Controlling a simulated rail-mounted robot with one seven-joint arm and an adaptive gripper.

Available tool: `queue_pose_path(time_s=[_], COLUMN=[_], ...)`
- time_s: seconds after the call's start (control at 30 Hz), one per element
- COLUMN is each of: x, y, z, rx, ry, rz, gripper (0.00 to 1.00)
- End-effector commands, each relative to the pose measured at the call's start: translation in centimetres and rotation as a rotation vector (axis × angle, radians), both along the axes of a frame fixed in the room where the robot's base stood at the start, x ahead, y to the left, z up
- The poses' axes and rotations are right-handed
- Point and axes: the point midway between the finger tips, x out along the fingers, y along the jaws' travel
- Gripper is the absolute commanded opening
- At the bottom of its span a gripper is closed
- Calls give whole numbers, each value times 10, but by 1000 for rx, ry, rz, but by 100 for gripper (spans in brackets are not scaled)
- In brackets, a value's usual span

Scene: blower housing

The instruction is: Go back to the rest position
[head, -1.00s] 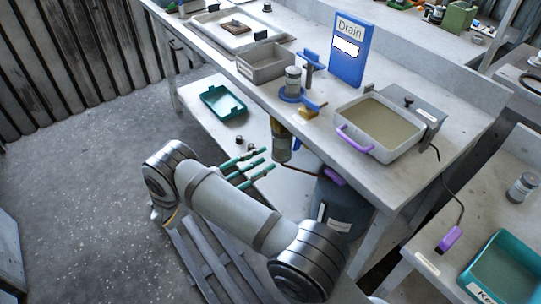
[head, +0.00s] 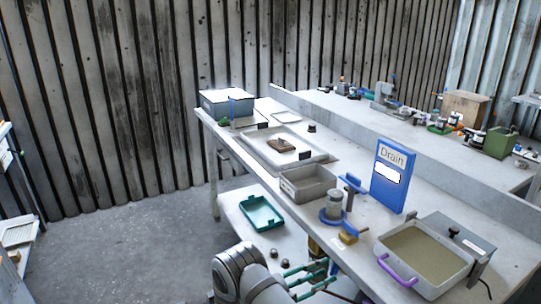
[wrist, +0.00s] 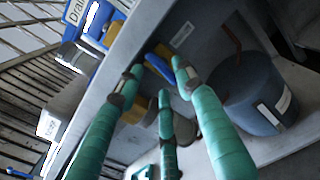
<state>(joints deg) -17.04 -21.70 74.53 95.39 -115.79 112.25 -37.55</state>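My gripper (head: 318,278) has several green fingers. In the head view it shows at the bottom, beside and below the front edge of the workbench (head: 365,215), with my arm running out of the lower frame. The bench edge and the dark blue drum (wrist: 250,95) lie beyond the fingertips. The task names no object.
The bench holds a grey bin (head: 308,188), a blue Drain sign (head: 390,180), a blue stand with a jar (head: 333,206) and a basin with a purple handle (head: 425,255). A teal tray (head: 262,212) lies on the lower shelf. The floor (head: 130,255) at left is clear.

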Motion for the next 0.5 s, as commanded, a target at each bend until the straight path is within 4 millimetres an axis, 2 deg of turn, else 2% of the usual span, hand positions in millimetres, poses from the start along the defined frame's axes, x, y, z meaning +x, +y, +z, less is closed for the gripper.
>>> queue_pose_path(time_s=[0.1,0.23,0.5], x=[8,13,14], y=[-15,-25,-27], z=[0,0,0], rx=[0,0,10], ry=[1,1,-18], rz=[-1,1,1], gripper=[36,36,36])
